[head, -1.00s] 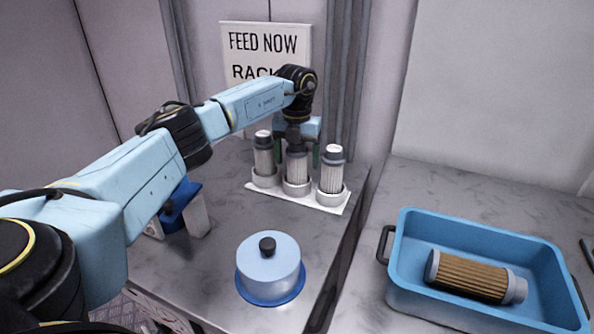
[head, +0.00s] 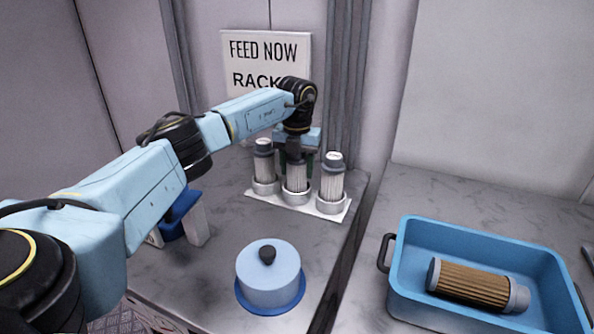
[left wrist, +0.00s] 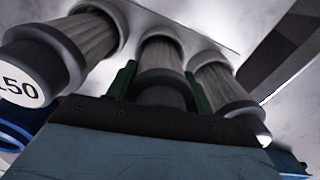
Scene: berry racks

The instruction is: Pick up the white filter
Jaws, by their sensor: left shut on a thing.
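Three white pleated filters with grey caps stand upright in a row: a left one (head: 263,166), a middle one (head: 297,178) and a right one (head: 332,180). Each sits in a round cup of the white rack (head: 322,210) at the back of the counter. My left gripper (head: 297,160) points down over the middle filter and is shut on its upper part, hiding its cap. In the left wrist view, its green fingers lie on both sides of the middle filter (left wrist: 160,57), whose base is still in its cup. My right gripper is not in view.
A blue lidded round container (head: 268,274) stands in front of the rack. A blue bin (head: 420,300) at the right holds a brown pleated filter (head: 472,284). A wall sign (head: 265,60) is behind my arm. Counter between rack and round container is clear.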

